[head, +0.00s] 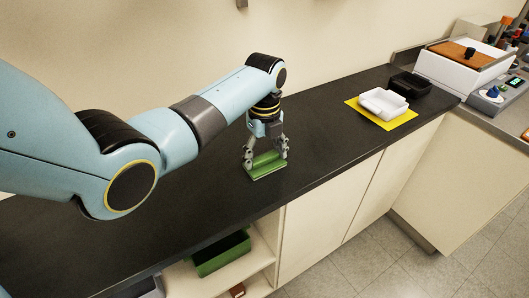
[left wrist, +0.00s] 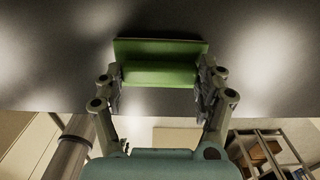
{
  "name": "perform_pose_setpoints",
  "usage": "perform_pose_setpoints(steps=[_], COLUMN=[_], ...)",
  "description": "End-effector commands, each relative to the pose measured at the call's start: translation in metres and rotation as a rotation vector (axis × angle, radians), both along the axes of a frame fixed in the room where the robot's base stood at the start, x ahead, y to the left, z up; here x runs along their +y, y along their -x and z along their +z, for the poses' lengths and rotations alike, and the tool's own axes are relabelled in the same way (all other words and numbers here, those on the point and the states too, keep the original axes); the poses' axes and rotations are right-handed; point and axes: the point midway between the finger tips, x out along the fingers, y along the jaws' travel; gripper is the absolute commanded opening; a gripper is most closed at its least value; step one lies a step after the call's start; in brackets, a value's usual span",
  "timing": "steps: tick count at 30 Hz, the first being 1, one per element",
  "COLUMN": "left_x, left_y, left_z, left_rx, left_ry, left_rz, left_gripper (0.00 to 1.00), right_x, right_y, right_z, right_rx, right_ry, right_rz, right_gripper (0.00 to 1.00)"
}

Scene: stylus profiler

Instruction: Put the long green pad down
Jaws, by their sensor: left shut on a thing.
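The long green pad (head: 267,173) is a green block with a flat base and a raised grip, at the black counter's surface near its front edge. My left gripper (head: 266,155) points down from above and is shut on the pad's raised part. In the left wrist view the pad (left wrist: 160,48) lies across between the two fingers (left wrist: 160,82), its base beyond them against the dark counter. I cannot tell for sure whether the base touches the counter. My right gripper is in neither view.
The black counter (head: 330,135) is clear around the pad. To the right, a white tray (head: 383,103) sits on a yellow mat (head: 402,121), with a black tray (head: 410,85) behind. A green bin (head: 222,255) is on the shelf below. A white instrument (head: 466,68) stands far right.

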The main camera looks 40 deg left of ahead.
Motion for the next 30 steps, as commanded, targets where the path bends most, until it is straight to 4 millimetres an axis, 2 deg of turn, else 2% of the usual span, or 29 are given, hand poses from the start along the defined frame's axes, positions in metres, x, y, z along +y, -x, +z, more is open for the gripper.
perform_pose_setpoints(steps=[1, 6, 13, 17, 20, 30], left_x=[0.0, 0.0, 0.0, 0.0, 0.0, 0.0], left_y=[0.0, 0.0, 0.0, 0.0, -0.001, -0.001], left_z=[-0.001, 0.0, 0.0, 0.008, 0.024, 0.098], left_rx=[0.0, 0.0, 0.0, 0.0, -0.004, -0.004], left_ry=[0.0, 0.0, 0.0, -0.001, -0.001, -0.001], left_rz=[0.0, 0.0, 0.0, 0.0, 0.0, 0.0], left_gripper=[0.77, 0.96, 0.96, 0.96, 0.96, 0.96], right_x=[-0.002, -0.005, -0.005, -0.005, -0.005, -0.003], right_y=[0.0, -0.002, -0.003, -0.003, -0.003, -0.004], right_z=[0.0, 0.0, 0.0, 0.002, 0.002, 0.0], right_rx=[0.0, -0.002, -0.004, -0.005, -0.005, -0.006], right_ry=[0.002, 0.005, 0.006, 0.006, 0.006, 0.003], right_rz=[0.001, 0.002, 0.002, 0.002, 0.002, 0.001], right_gripper=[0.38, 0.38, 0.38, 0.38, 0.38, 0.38])
